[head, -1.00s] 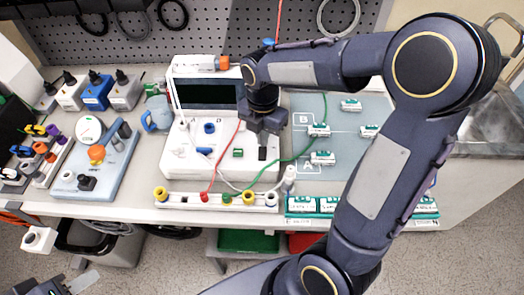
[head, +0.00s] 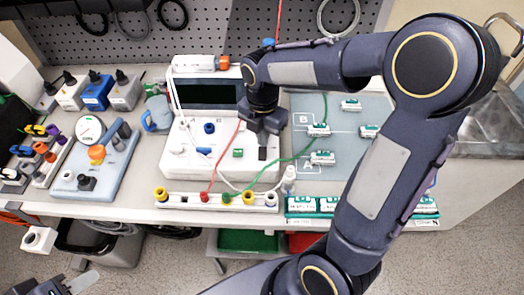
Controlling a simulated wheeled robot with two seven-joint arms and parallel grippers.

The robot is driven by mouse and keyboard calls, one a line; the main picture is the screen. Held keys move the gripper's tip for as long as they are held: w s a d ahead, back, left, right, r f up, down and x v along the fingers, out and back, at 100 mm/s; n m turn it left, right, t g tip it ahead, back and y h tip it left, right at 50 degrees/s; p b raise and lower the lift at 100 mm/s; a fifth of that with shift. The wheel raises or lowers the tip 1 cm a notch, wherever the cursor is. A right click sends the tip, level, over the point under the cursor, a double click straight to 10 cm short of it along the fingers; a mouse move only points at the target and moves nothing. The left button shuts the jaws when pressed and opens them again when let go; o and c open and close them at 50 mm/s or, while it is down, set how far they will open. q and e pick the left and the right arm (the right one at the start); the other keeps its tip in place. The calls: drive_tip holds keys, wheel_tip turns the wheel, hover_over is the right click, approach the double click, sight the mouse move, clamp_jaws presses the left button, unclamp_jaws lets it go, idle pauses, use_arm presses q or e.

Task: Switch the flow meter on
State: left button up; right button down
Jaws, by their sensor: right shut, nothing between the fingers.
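A white bench device (head: 190,165) with a dark, blank screen (head: 207,95) stands in the middle of the bench; I take it to be the flow meter. Its sloped front carries a blue knob (head: 209,128), a green button (head: 238,153) and a black switch (head: 262,154) near its right edge. My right gripper (head: 262,134) is shut and empty, pointing down just above the black switch. I cannot tell whether it touches the switch. My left gripper (head: 78,282) shows only partly at the bottom left, away from the bench; its opening is unclear.
A strip of coloured sockets (head: 215,200) with red and green leads runs along the front. A pale blue unit with a round gauge (head: 89,129) and a blue mug-like object (head: 157,114) stand left. A grey mat (head: 340,135) with small modules lies right.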

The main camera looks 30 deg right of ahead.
sight(263, 149)
drive_tip(key=shift+f+b, duration=0.75)
drive_tip(key=shift+f, duration=0.3)
idle(0.4)
wheel_tip(263, 149, up, 7)
drive_tip(key=p, duration=0.6)
drive_tip(key=shift+r, duration=0.1)
idle(0.6)
drive_tip(key=s+a+r+m+t+y, duration=0.2)
drive_tip(key=s+m, duration=0.6)
drive_tip(key=m, duration=0.4)
drive_tip(key=s+a+r+m+t+y, duration=0.1)
drive_tip(key=s+a+r+m+t, duration=0.1)
drive_tip(key=s+m, duration=0.7)
drive_tip(key=m+t, duration=0.1)
drive_tip(key=m, duration=0.3)
drive_tip(key=shift+r+t+y, duration=0.3)
drive_tip(key=shift+y, duration=0.1)
